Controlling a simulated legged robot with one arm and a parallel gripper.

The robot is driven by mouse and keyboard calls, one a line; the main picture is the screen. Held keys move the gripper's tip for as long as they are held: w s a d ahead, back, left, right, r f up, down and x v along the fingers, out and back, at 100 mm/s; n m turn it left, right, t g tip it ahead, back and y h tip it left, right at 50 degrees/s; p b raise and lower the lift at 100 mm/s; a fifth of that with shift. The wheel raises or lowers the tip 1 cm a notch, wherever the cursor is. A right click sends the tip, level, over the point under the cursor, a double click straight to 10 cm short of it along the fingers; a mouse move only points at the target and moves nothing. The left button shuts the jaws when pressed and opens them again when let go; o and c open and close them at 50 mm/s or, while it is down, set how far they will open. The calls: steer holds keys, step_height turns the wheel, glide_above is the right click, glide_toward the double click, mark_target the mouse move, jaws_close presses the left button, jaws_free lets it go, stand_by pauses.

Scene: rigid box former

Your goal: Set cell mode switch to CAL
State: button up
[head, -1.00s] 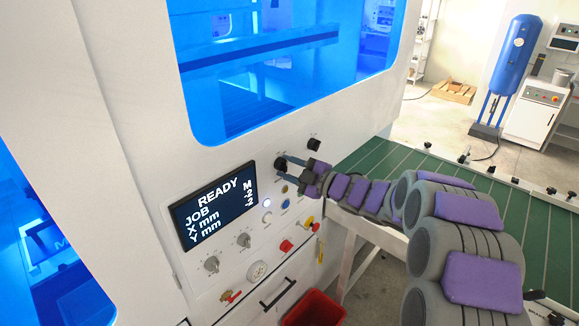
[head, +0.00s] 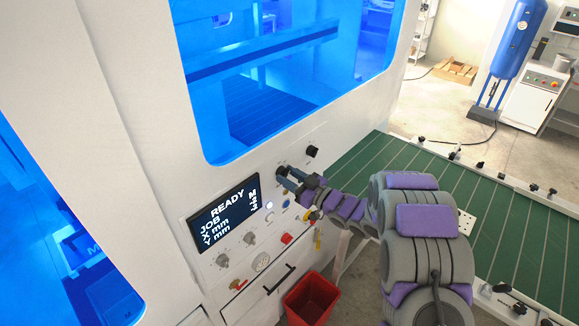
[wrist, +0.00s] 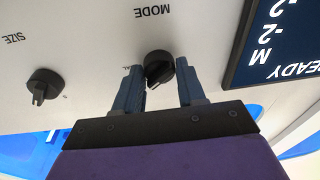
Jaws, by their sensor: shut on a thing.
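The cell mode switch is a round black knob under upside-down MODE lettering in the wrist view (wrist: 158,63). In the head view its spot is mostly covered by my gripper (head: 284,178). My gripper reaches the panel from the right, with its two blue-grey fingers on either side of the knob, shut on it; they also show in the wrist view (wrist: 160,80). The position labels around the knob are mostly hidden by the fingers, so I cannot read which mode it points to.
Left of my gripper is the display (head: 226,212), reading READY. The black SIZE knob (head: 312,151) is up and to the right. Below are grey dials (head: 250,238), a red switch (head: 287,238) and a red bin (head: 311,300). A green conveyor (head: 420,185) lies to the right.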

steer(key=m+t+p, duration=0.1)
steer(key=m+p, duration=0.4)
steer(key=shift+r+m+h, duration=0.1)
steer(key=shift+m+h, duration=0.3)
steer(key=shift+s+m+t+p, duration=0.1)
steer(key=shift+m+t+p, duration=0.2)
steer(key=shift+m+p, duration=0.8)
steer(key=shift+f+m, duration=0.2)
steer(key=shift+m, duration=0.2)
steer(key=o, duration=1)
steer(key=shift+w, duration=0.2)
steer(key=shift+o, duration=0.2)
steer(key=shift+s, duration=0.15)
steer(key=shift+s+d+f, duration=0.1)
steer(key=shift+s+d, duration=0.15)
steer(key=shift+d, duration=0.2)
steer(key=b+v, duration=0.3)
steer(key=v, duration=1.3)
